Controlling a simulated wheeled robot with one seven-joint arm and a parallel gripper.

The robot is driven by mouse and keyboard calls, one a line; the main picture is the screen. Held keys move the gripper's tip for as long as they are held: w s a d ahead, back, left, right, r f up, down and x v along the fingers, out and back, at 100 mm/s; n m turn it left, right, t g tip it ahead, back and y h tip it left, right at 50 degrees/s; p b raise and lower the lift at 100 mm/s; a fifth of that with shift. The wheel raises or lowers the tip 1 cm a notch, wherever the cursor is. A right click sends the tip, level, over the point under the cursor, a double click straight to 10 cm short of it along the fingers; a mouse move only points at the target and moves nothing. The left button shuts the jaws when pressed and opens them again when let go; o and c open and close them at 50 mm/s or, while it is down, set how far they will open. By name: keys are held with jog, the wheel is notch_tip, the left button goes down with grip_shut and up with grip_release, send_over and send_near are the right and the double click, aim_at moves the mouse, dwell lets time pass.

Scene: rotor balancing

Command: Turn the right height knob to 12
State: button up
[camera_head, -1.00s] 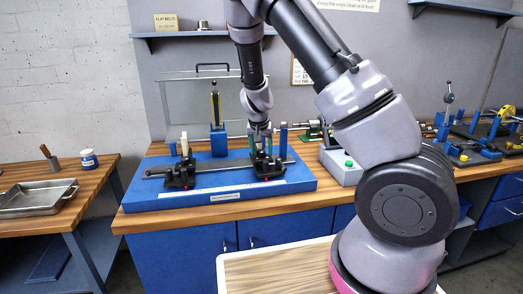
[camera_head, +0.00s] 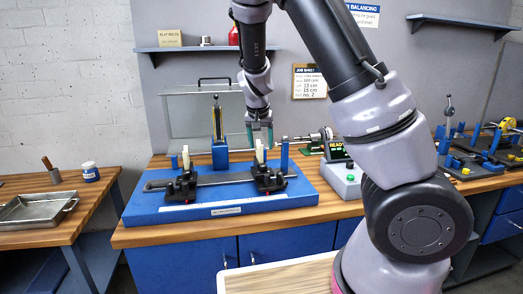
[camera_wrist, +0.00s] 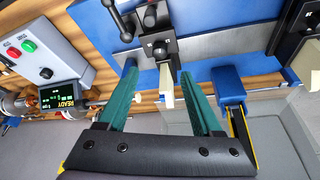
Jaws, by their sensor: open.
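The balancing stand has a blue base (camera_head: 150,213) with a rail along it. The right black pedestal (camera_head: 268,180) stands on the rail, with a cream upright (camera_head: 259,153) and a small red part low on its front. The left black pedestal (camera_head: 181,188) is like it. My gripper (camera_head: 259,140) points down above the right pedestal, open. In the wrist view its green fingers (camera_wrist: 160,98) lie either side of the cream upright (camera_wrist: 166,86), without visible contact. The right pedestal (camera_wrist: 160,45) shows there with dark knobs and a lever; I cannot read any number on them.
A blue post (camera_head: 285,157) rises right of the pedestal, and a taller blue column (camera_head: 218,148) stands to the left. A clear guard (camera_head: 185,115) is behind. A control box (camera_head: 345,181) with a green button and READY display is at right. A job sheet (camera_head: 309,82) hangs on the wall.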

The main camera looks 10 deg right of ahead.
aim_at(263, 165)
jog(key=shift+d, duration=0.1)
dwell(0.3)
jog(key=w+f+n+y, duration=0.1)
jog(key=f+n, duration=0.1)
jog(key=f, duration=0.1)
jog(key=w+d+f+n, duration=0.1)
jog(key=f+n, duration=0.1)
jog(key=f, duration=0.1)
jog(key=w+f+n+y, duration=0.1)
jog(key=f+n, duration=0.1)
jog(key=f, duration=0.1)
jog(key=shift+w+d+f+n+y, duration=0.3)
jog(key=shift+w+d+f+n, duration=0.05)
jog(key=shift+w+d+n, duration=0.05)
dwell(0.6)
grip_shut()
